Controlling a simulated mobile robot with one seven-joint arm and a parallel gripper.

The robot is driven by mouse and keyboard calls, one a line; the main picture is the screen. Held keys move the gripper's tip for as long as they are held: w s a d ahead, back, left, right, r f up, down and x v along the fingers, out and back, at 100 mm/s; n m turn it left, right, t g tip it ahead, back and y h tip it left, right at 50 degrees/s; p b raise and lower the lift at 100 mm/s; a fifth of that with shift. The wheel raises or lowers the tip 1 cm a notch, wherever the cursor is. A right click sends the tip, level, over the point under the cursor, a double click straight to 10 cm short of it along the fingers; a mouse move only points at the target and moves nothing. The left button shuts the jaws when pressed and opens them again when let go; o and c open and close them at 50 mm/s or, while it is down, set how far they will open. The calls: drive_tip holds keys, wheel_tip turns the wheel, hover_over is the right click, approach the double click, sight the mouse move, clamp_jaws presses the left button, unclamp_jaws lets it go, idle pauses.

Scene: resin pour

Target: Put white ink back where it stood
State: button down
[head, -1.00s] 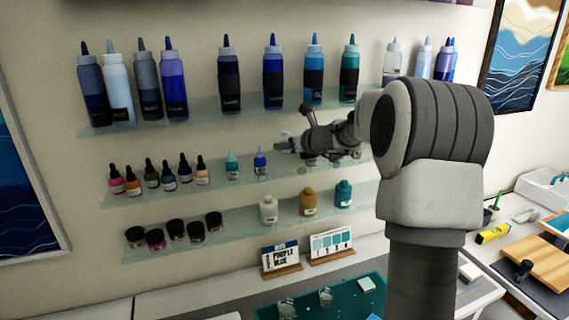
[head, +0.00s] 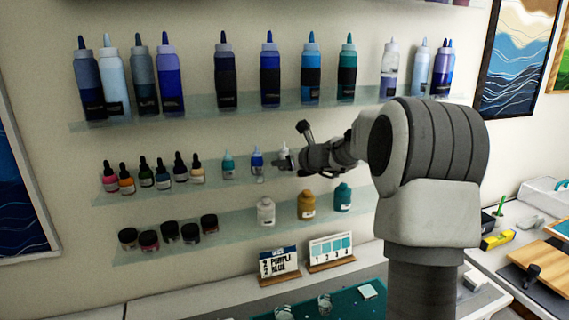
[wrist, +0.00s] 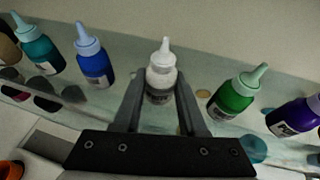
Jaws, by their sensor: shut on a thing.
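The white ink (wrist: 161,76) is a small bottle with a pale pointed cap and a dark label. My gripper (wrist: 160,92) is shut on it, with one finger on each side. In the wrist view it is upright between a blue bottle (wrist: 94,65) and a green bottle (wrist: 234,95) on the glass shelf. In the head view the white ink (head: 283,152) shows partly at my gripper (head: 287,161), right of the blue bottle. I cannot tell whether its base touches the shelf.
The middle glass shelf (head: 215,183) also holds a teal bottle (head: 229,165) and several dropper bottles. A purple bottle (wrist: 293,117) stands right of the green one. Tall bottles line the shelf above; jars and paint bottles stand on the shelf below.

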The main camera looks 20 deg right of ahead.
drive_tip(key=shift+c, duration=2.3)
unclamp_jaws()
drive_tip(key=shift+f, duration=0.1)
drive_tip(key=shift+r+p, duration=0.25)
drive_tip(key=shift+p, duration=0.1)
drive_tip(key=shift+s+d, duration=0.15)
drive_tip(key=shift+s, duration=0.15)
drive_tip(key=b+v, duration=0.1)
drive_tip(key=v, duration=1)
drive_tip(key=shift+s, duration=0.2)
drive_tip(key=shift+r, duration=0.15)
